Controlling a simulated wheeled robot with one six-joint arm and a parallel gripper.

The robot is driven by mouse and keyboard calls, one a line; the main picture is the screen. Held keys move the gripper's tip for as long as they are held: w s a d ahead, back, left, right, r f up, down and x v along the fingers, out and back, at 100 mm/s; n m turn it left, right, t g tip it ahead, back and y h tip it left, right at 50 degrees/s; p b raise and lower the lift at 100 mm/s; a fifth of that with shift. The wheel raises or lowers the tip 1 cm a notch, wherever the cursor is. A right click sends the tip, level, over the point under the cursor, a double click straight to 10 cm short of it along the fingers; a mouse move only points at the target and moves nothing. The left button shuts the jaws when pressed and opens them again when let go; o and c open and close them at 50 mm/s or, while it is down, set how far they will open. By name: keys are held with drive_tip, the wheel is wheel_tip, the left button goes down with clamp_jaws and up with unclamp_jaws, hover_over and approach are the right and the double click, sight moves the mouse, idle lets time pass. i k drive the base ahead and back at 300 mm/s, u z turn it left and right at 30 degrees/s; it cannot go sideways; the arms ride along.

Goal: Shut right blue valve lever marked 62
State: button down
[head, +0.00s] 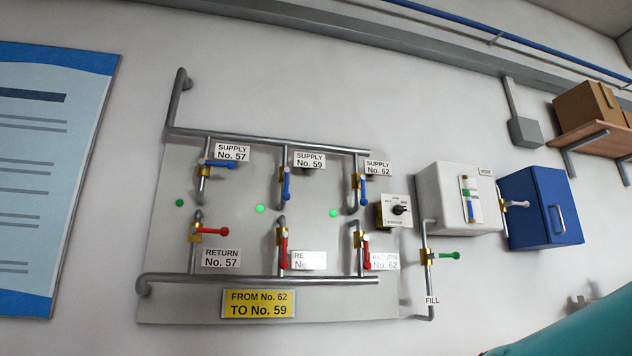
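The blue valve lever under the SUPPLY No. 62 label (362,190) is the rightmost of the blue levers on the wall panel. It points down, along its vertical pipe (352,205), from a brass valve body (356,181). The SUPPLY No. 62 label (378,168) is just above it to the right. Below, the red RETURN No. 62 lever (367,252) also points down, partly over its label (385,262). My gripper is not in view.
The No. 59 blue lever (286,186) points down; the No. 57 blue lever (220,164) points sideways. A selector switch box (396,211) sits close right of the No. 62 lever. A white box (445,190) and blue cabinet (535,225) are farther right.

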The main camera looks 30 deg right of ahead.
sight(363, 201)
drive_tip(key=u, duration=0.1)
drive_tip(key=k, duration=0.25)
drive_tip(key=u, duration=0.75)
drive_tip(key=i, duration=1.25)
drive_tip(key=z, duration=0.85)
drive_tip(key=i, duration=0.5)
drive_tip(key=z, duration=0.55)
